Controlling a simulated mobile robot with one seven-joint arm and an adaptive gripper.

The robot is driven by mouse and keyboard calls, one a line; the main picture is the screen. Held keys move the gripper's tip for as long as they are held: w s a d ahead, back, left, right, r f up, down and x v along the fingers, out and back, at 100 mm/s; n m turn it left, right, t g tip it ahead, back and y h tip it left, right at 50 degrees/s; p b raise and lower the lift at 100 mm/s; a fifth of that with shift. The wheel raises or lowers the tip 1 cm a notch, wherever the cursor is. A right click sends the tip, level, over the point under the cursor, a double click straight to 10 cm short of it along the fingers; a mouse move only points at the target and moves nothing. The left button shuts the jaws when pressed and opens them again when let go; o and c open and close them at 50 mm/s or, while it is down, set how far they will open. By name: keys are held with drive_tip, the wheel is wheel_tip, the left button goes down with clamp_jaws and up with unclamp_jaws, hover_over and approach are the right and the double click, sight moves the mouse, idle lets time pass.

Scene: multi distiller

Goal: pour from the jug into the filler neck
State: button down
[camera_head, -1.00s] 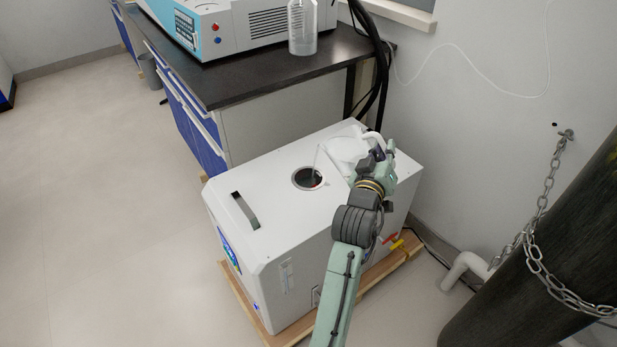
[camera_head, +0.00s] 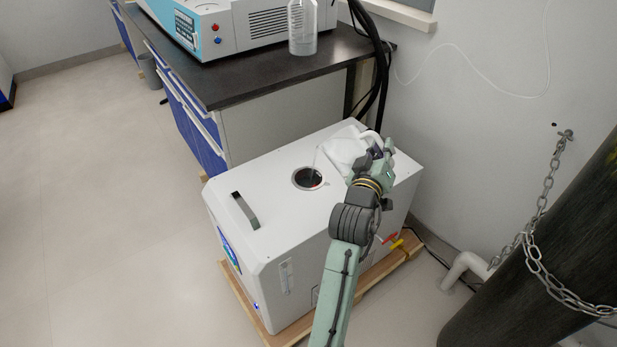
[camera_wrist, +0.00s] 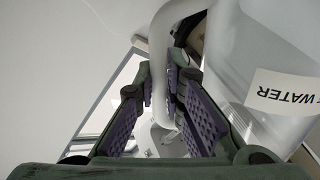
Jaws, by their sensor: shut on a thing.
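The white jug (camera_head: 343,149) is above the top of the white box-shaped unit, tilted with its spout toward the left. The filler neck (camera_head: 308,178) is a round dark opening with a pale rim in that top, left of and below the jug in the head view. My gripper (camera_head: 380,152) is shut on the jug's handle, at its right side. In the wrist view the handle (camera_wrist: 160,65) passes between the purple-padded fingers (camera_wrist: 165,95), and the jug's body with a WATER label (camera_wrist: 287,93) is at the right. I cannot tell whether liquid is flowing.
The white unit (camera_head: 275,225) stands on a wooden base (camera_head: 262,322). Behind it is a dark bench (camera_head: 240,88) with a bottle (camera_head: 302,35) on it. A dark cylinder (camera_head: 555,240) with a chain stands at the right. The floor at the left is clear.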

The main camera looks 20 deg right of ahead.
drive_tip(key=shift+w+a+r+n+p, duration=0.2)
drive_tip(key=shift+w+a+r+n, duration=0.15)
drive_tip(key=shift+n, duration=0.35)
drive_tip(key=shift+w+a+r+n+p, duration=0.25)
drive_tip(key=shift+a+r+n, duration=0.2)
drive_tip(key=shift+n, duration=0.25)
idle(4.4)
drive_tip(key=shift+w+a+f+n, duration=0.2)
drive_tip(key=shift+f+n, duration=0.05)
drive_tip(key=shift+n, duration=0.15)
idle(1.8)
